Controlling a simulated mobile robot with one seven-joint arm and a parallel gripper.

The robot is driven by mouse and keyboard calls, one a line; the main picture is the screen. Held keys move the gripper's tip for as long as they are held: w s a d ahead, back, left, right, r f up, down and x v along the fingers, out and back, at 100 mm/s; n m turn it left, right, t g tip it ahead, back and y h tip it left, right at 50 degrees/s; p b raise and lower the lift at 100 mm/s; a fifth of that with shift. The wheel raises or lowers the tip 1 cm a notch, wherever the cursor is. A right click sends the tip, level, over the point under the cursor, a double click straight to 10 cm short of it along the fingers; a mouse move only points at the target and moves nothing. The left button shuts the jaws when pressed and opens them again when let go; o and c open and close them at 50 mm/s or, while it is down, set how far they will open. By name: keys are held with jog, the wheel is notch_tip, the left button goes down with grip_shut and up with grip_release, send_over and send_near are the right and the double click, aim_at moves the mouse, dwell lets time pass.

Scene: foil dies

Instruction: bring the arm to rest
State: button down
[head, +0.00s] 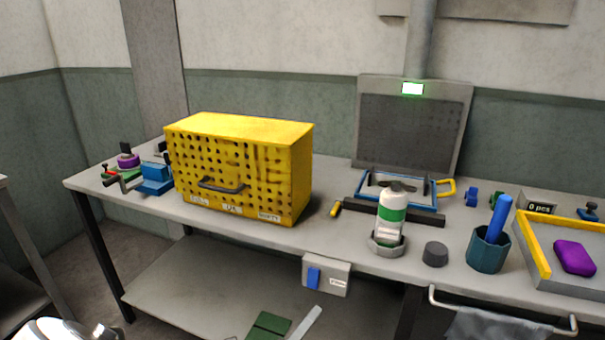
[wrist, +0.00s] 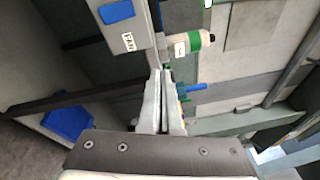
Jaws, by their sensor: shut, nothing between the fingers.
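My gripper (wrist: 161,75) shows in the wrist view with its two pale fingers together and nothing between them. It is apart from the workbench things seen beyond its tips. Part of my white arm shows at the bottom left of the head view; the fingers cannot be made out there. A grey box with a blue switch (head: 313,278) hangs on the bench's front edge, and it also shows in the wrist view (wrist: 128,30). A white bottle with a green band (head: 392,215) stands upright in a grey ring holder, and it shows in the wrist view (wrist: 190,44).
The bench (head: 330,250) carries a yellow perforated cabinet (head: 240,165), a framed station with a lit green display (head: 412,89), a dark puck (head: 435,253), a teal cup (head: 488,252) with a blue stick and a yellow-edged tray with a purple block (head: 574,257). A towel rail (head: 500,318) juts out in front.

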jog(key=s+d+r+m+g+y, duration=0.25)
jog(key=s+d+m+g, duration=0.35)
jog(key=m, duration=0.8)
jog(key=s+d+r+m+g+y, duration=0.2)
jog(key=s+d+r+m+g, duration=0.25)
jog(key=d+m+g, duration=0.75)
jog(key=s+a+r+m+t+y+p, duration=0.2)
jog(key=r+m+p, duration=0.4)
jog(key=r, duration=0.6)
jog(key=s+a+r+m+t+y+p, duration=0.2)
jog(key=r+m+t+p, duration=0.4)
jog(key=r+m, duration=0.5)
jog(key=shift+a+r+m+y+p, duration=0.3)
jog(key=shift+a+r+y+p, duration=0.3)
jog(key=shift+r+y+p, duration=0.35)
